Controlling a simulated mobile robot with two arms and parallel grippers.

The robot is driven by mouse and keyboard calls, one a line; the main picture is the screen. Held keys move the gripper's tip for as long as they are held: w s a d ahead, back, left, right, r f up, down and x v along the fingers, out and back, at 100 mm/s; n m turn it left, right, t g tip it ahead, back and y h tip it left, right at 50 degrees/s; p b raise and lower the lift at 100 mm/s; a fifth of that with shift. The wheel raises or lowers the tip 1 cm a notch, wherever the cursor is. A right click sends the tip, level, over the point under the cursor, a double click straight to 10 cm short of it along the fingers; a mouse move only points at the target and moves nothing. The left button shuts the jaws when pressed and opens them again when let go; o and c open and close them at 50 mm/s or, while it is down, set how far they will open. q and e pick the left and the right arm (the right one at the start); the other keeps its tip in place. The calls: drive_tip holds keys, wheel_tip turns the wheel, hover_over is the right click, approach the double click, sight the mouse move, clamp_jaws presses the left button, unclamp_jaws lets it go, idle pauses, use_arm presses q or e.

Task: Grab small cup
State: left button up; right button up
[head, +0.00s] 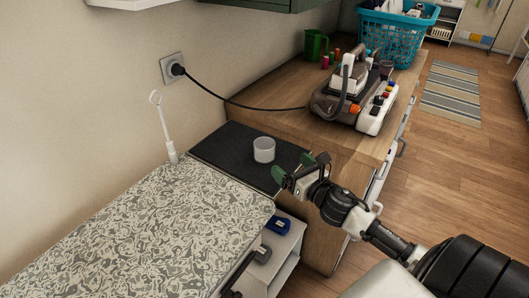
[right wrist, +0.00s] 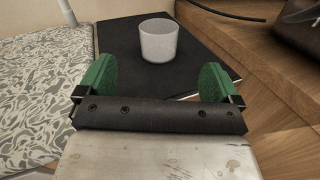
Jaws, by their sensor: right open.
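A small white cup (head: 264,149) stands upright on a black mat (head: 225,147) on the low shelf top. It also shows in the right wrist view (right wrist: 158,42), ahead of my fingers and roughly centred between them. My right gripper (head: 293,172) is open and empty, with green finger pads spread apart (right wrist: 156,82). It is at the right edge of the black surface, to the right of and nearer than the cup, not touching it. My left gripper is out of view.
A patterned ironing board (head: 150,235) lies left of the black surface. A black cord (head: 240,105) runs to the wall socket (head: 174,69).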

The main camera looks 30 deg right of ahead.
sight(271, 149)
drive_tip(key=shift+n, duration=0.8)
drive_tip(key=w, duration=0.3)
drive_tip(key=w+p, duration=0.1)
drive_tip(key=w, duration=0.1)
drive_tip(key=shift+r, duration=0.25)
drive_tip(key=shift+w+a+f+p, duration=0.1)
drive_tip(key=shift+w+f+p, duration=0.1)
drive_tip(key=shift+w, duration=0.85)
drive_tip(key=shift+w+a+f+p, duration=0.1)
drive_tip(key=shift+w+p, duration=0.1)
drive_tip(key=shift+w, duration=0.8)
drive_tip(key=shift+w+a+f+p, duration=0.1)
drive_tip(key=shift+w+f+p, duration=0.1)
drive_tip(key=shift+w, duration=0.85)
drive_tip(key=shift+d+r, duration=0.1)
drive_tip(key=c, duration=1)
